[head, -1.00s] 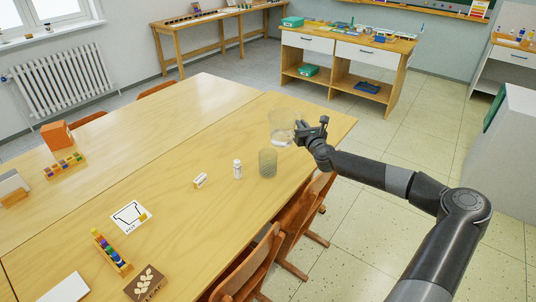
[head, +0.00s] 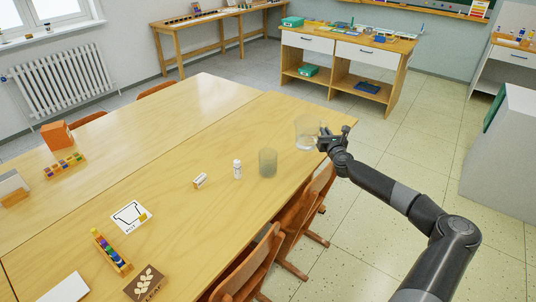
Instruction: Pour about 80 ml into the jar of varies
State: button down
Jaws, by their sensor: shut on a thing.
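My gripper (head: 324,141) is shut on a clear glass vessel (head: 307,128), near the far right corner of the table. The vessel looks roughly upright, with a pale patch at its bottom. I cannot tell whether it touches the table or how much it holds. A greenish-grey glass jar (head: 268,163) stands upright on the table, left of and nearer than the held vessel, apart from it. Its contents cannot be made out. A small white bottle (head: 237,169) stands left of the jar. A card with a vessel drawing (head: 131,217) lies on the table; its lettering is too small to read.
A small white box (head: 200,181) lies left of the bottle.

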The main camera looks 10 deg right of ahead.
aim_at(303, 117)
notch_tip(303, 117, down, 8)
jog(key=shift+f, duration=0.15)
jog(key=shift+a+n, duration=0.15)
jog(key=shift+n, duration=0.15)
jog(key=shift+a+r+n, duration=0.35)
jog(key=shift+a+n, duration=0.05)
jog(key=shift+n, duration=0.5)
jog(key=a+r+n, duration=0.2)
jog(key=r, duration=0.1)
jog(key=a+r+n, duration=0.1)
jog(key=r+n, duration=0.1)
jog(key=r, duration=0.1)
jog(key=a+r+n, duration=0.2)
jog(key=r+n, duration=0.1)
jog(key=shift+s+a+r+y, duration=0.1)
jog(key=shift+s+a+y, duration=0.1)
jog(key=shift+a+y, duration=0.1)
jog(key=shift+a+r+n+p, duration=0.2)
jog(key=shift+a+r+n, duration=0.05)
jog(key=shift+r+n, duration=0.3)
jog(key=shift+a+r+n+p, duration=0.15)
jog(key=shift+a+r+n, duration=0.1)
jog(key=shift+r+n, duration=0.25)
jog(key=shift+a+r+n, duration=0.25)
jog(key=shift+r+n, duration=0.1)
jog(key=shift+r, duration=0.1)
jog(key=shift+s+a+r, duration=0.1)
jog(key=shift+a+r, duration=0.05)
jog(key=shift+r, duration=0.05)
